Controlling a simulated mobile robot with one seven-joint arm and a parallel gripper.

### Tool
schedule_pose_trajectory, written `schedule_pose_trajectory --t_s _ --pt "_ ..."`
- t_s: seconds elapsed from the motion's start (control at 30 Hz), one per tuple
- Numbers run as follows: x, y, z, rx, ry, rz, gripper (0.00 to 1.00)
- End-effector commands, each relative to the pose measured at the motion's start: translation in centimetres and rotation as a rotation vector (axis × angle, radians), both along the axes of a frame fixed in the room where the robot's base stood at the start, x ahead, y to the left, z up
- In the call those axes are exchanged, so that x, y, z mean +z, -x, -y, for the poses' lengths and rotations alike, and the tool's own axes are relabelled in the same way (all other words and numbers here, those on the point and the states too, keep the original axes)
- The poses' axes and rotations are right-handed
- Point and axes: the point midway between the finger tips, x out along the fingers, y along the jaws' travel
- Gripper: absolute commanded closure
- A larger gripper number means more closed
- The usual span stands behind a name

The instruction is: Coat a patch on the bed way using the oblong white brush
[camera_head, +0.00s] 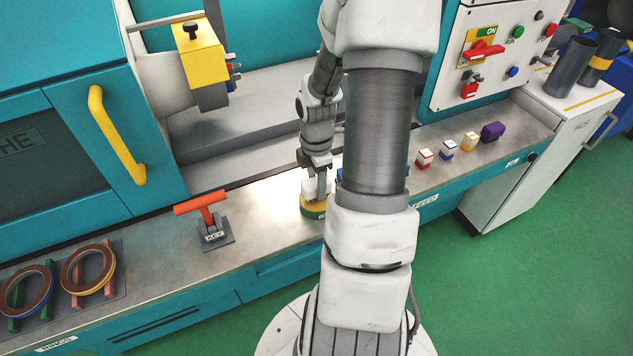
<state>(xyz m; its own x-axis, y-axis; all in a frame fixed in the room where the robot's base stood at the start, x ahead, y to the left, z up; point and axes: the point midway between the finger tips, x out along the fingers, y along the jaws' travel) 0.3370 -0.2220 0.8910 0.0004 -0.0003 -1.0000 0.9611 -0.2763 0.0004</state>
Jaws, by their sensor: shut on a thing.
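My gripper (319,184) points down over the bench ledge, just left of my large arm link. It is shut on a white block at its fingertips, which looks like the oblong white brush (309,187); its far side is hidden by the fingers. Directly below is a round yellow and green piece (313,208), partly hidden by my arm; I cannot tell whether the brush touches it. The bed way appears to be the long grey metal surface (235,155) inside the machine, behind the ledge. I cannot make out a coated patch on it.
A red-handled key on a grey stand (213,235) and ringed discs on a rack (88,270) stand to the left. Several small coloured blocks (447,150) line the ledge at right. A yellow block (200,55) hangs over the bed at upper left.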

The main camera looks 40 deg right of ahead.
Motion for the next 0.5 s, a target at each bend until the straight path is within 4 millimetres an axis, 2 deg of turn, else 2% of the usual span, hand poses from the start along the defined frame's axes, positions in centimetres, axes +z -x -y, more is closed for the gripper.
schedule_pose_trajectory --t_s 0.5 --pt "-0.66 0.0 0.0 0.0 0.0 0.0 0.95"
